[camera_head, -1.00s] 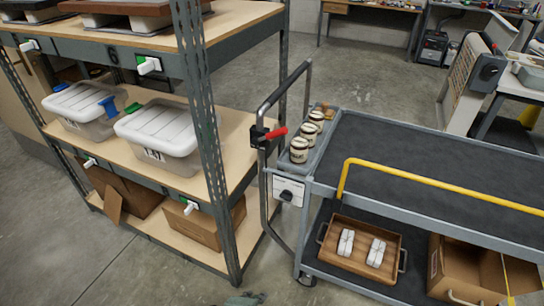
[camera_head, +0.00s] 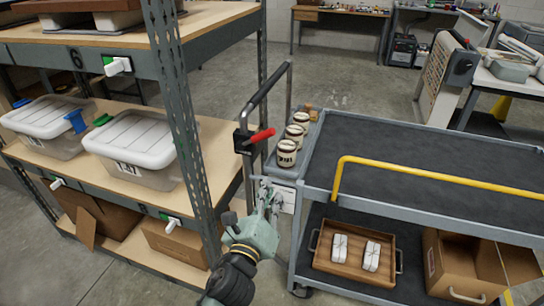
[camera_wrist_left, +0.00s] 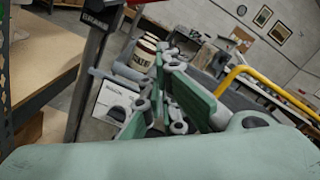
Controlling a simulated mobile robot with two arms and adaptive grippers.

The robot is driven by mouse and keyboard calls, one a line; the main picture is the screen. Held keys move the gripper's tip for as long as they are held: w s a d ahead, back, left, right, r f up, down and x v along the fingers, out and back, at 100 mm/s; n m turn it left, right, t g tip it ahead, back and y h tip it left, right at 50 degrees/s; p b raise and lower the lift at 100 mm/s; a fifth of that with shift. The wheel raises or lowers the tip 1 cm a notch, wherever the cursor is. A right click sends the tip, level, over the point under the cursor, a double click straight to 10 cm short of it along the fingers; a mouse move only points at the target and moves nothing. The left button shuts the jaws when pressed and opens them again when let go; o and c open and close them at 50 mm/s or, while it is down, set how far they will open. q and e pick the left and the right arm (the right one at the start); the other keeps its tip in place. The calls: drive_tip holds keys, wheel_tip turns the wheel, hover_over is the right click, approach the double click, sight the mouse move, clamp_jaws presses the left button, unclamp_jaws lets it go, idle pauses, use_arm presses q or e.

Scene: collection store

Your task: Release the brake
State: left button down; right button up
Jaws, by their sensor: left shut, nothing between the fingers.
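The cart's push handle (camera_head: 248,110) carries a black block with a red lever (camera_head: 262,135) that points right and slightly up. A white panel (camera_head: 288,206) sits on the cart's end below it; my gripper covers most of it. In the left wrist view the panel (camera_wrist_left: 107,101) shows a dark knob, and the black block (camera_wrist_left: 97,18) is at the top. My left gripper (camera_head: 268,192) is shut and empty, in front of the panel and below the red lever. I cannot tell whether it touches the panel. It also shows in the left wrist view (camera_wrist_left: 168,58). My right gripper is out of view.
Several lidded jars (camera_head: 287,152) stand at the cart's near end. A yellow rail (camera_head: 430,174) crosses the cart top. A wooden tray (camera_head: 325,262) and a cardboard box (camera_head: 465,262) are on its lower deck. A shelf rack (camera_head: 185,140) stands close on the left.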

sight(256, 139)
use_arm(q)
drive_tip(key=w+r+p, duration=0.2)
drive_tip(key=w+r, duration=0.1)
drive_tip(key=w, duration=0.8)
drive_tip(key=shift+d+r, duration=0.25)
drive_tip(key=shift+d, duration=0.2)
drive_tip(key=shift+r+p, duration=0.15)
drive_tip(key=shift+p, duration=0.2)
drive_tip(key=shift+r+n, duration=0.2)
drive_tip(key=shift+n, duration=0.2)
